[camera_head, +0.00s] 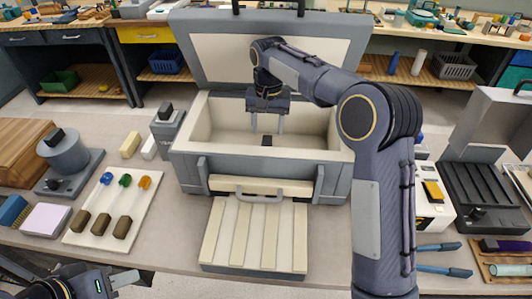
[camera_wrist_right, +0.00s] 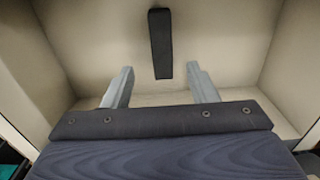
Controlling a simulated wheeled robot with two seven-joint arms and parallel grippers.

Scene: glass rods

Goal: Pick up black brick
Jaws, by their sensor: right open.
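The black brick (camera_head: 266,141) is inside the open grey case (camera_head: 262,171), near the middle of its cream-lined interior. In the right wrist view the black brick (camera_wrist_right: 160,43) is a long dark block lying lengthwise on the pale lining, beyond and between the fingertips. My right gripper (camera_head: 267,128) points down into the case, open and empty, with its two pale fingers (camera_wrist_right: 157,85) apart. The brick is not between the fingers' gripping faces. My left gripper (camera_head: 118,283) is low at the bottom left, away from the case; its jaws are not clear.
The case's walls surround my right gripper, and its raised lid (camera_head: 225,58) stands behind. A slatted panel (camera_head: 255,235) lies in front. A white board (camera_head: 113,210) with several coloured-tipped handles lies left. A dark tray (camera_head: 485,195) and blue-handled tool (camera_head: 440,247) lie right.

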